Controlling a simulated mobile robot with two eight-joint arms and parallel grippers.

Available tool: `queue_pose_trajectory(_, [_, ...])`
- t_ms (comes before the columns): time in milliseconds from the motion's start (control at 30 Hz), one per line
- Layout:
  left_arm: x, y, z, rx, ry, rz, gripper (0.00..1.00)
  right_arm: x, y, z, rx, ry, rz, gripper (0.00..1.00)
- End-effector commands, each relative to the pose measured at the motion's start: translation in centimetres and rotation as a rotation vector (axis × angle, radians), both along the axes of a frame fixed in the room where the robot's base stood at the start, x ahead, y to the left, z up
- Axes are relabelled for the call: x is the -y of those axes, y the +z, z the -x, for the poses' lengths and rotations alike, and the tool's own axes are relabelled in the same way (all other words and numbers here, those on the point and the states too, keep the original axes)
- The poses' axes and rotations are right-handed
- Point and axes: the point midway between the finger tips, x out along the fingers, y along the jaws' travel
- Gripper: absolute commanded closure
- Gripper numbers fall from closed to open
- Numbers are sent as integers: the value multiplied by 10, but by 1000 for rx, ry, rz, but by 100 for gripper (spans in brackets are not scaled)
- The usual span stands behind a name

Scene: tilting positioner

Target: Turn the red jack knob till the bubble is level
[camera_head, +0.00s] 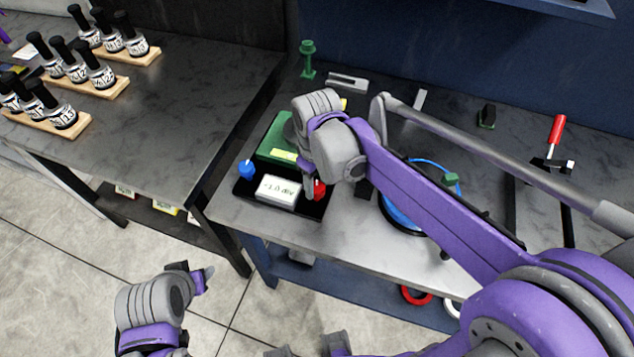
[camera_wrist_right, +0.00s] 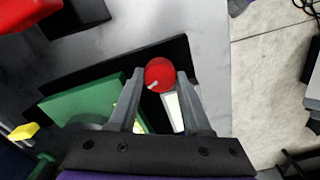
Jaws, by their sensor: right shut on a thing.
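The red jack knob (camera_head: 320,189) is at the right front corner of the black base (camera_head: 244,192) of the positioner. In the right wrist view the round red knob (camera_wrist_right: 160,74) has a pale mark on it and sits between the fingertips. My right gripper (camera_head: 312,188) is shut on it from above. A green plate (camera_head: 270,146) rests tilted over the base, with a yellow-green strip (camera_head: 283,155) on its front; I cannot make out a bubble. A white readout box (camera_head: 278,192) shows small text, seemingly starting with "-1". My left gripper (camera_head: 196,276) hangs low over the floor; its jaws are unclear.
A blue knob (camera_head: 247,169) stands at the base's left corner. Behind are a green post (camera_head: 308,60) and a grey block (camera_head: 347,83). A blue round thing (camera_head: 400,212) and a red-handled clamp (camera_head: 557,132) lie right. Bottles on wooden racks (camera_head: 92,88) fill the left table.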

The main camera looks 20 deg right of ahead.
Motion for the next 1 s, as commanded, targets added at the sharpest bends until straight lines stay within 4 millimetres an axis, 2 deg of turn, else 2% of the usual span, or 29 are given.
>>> queue_pose_trajectory(500, [0, -7, 2, -5, 0, 0, 50, 0, 0, 0, 0, 456, 0, 100])
queue_pose_trajectory(733, [0, -8, 3, -5, 0, 0, 50, 0, 0, 0, 1, 587, 1, 100])
queue_pose_trajectory(1000, [0, -9, 3, -6, 0, 0, 50, 0, 0, 0, 1, 659, 1, 100])
